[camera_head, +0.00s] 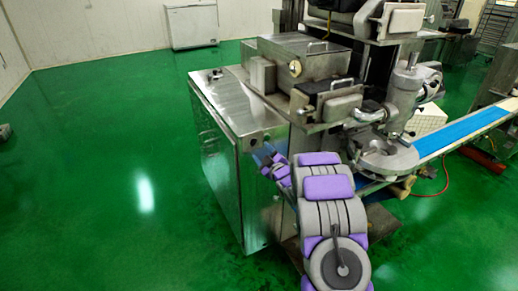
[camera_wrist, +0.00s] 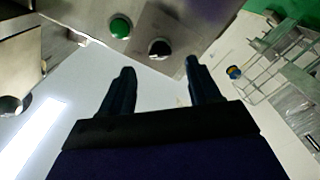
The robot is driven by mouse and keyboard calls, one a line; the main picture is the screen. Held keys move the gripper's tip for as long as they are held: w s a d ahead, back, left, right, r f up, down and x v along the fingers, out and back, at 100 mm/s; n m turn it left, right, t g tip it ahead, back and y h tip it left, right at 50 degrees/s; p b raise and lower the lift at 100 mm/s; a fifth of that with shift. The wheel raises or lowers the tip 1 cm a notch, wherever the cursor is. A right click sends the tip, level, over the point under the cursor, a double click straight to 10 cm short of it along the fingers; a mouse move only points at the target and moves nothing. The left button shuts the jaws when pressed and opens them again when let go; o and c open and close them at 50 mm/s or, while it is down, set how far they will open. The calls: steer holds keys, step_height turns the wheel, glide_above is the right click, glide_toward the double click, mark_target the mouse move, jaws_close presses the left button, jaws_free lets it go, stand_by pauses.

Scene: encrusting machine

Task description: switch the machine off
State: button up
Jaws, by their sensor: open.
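The steel encrusting machine (camera_head: 225,105) stands in the middle of the head view, with its cabinet, hoppers and conveyor. In the wrist view a steel panel (camera_wrist: 205,20) at the top carries a round green button (camera_wrist: 120,27) and, to its right, a dark round knob (camera_wrist: 160,47). The knob's setting is too small to tell. My gripper (camera_wrist: 160,66) is open and empty, with its two dark fingers on either side of the knob in the picture. I cannot tell how far the fingertips are from the panel. In the head view my arm hides the gripper and the controls.
A blue conveyor belt (camera_head: 465,130) runs off to the right, with a red hose (camera_head: 445,185) below it. A white chest freezer (camera_head: 193,25) stands at the back wall. A wire rack (camera_wrist: 280,50) shows right in the wrist view.

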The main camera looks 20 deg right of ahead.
steer(key=s+p, duration=0.1)
steer(key=s, duration=1.1)
steer(key=shift+d, duration=0.25)
